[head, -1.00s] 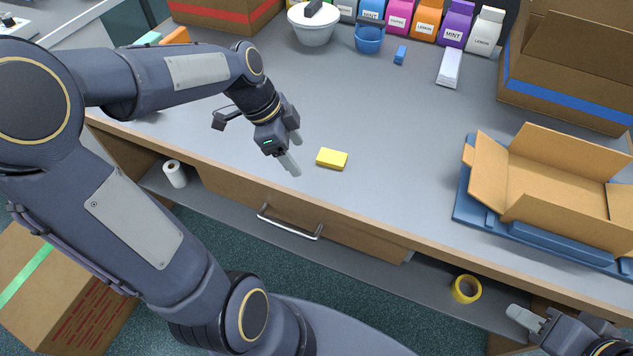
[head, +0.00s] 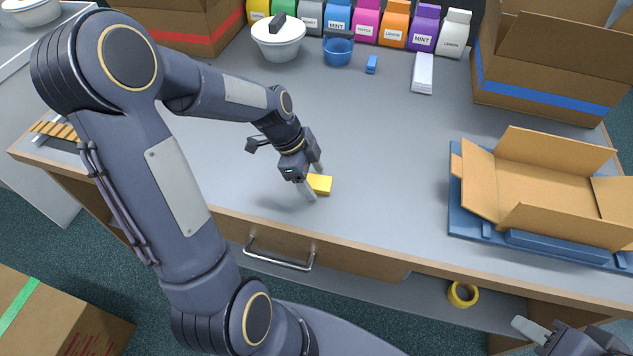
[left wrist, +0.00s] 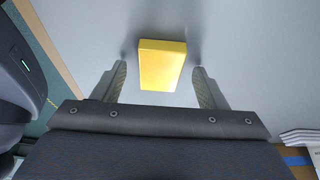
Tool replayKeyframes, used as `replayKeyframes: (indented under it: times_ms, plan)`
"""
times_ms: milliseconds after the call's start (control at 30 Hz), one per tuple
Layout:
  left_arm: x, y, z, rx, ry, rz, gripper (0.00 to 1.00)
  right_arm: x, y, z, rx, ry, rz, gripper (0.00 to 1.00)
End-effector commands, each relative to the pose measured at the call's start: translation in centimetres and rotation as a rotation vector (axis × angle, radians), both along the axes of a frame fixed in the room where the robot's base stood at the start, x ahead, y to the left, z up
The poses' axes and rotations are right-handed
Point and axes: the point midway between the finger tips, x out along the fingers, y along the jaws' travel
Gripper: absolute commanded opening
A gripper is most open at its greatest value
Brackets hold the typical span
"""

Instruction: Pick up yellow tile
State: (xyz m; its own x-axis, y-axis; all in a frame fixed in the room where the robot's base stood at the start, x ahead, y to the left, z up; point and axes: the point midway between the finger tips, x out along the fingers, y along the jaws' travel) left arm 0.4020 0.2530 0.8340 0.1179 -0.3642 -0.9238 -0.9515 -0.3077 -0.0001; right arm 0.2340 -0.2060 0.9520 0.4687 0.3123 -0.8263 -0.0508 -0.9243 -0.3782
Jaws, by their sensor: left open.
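The yellow tile (head: 321,184) lies flat on the grey table near its front edge. My left gripper (head: 315,183) is open and low over the table, with its fingers on either side of the tile's near end in the head view. In the left wrist view the tile (left wrist: 163,65) sits between and a little beyond the two open fingertips of the left gripper (left wrist: 161,72), with a gap on both sides. My right gripper (head: 530,335) is only partly in view at the bottom right, away from the tile; its jaw opening cannot be made out.
An open cardboard box (head: 545,190) stands on a blue tray (head: 470,222) at the right. The table around the tile is clear.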

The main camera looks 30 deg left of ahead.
Motion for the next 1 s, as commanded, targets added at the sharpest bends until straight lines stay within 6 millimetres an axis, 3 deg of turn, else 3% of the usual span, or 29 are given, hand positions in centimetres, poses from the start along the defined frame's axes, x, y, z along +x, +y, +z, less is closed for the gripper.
replayKeyframes:
  times_ms: [67,400,767,1000]
  plan:
    - [0.0,0.0,0.0,0.000,0.000,0.000,0.62,0.0,0.0,0.0,0.000,0.000,0.000,0.36]
    - [0.0,0.0,0.0,0.000,0.000,0.000,0.19,0.0,0.0,0.0,0.000,0.000,0.000,0.36]
    - [0.1,0.0,0.7,0.001,-0.002,0.001,0.18,0.0,0.0,0.1,0.000,0.000,0.000,0.36]
    - [0.4,0.5,3.9,0.002,-0.005,0.005,0.18,0.0,0.0,0.3,0.000,0.000,0.000,0.36]
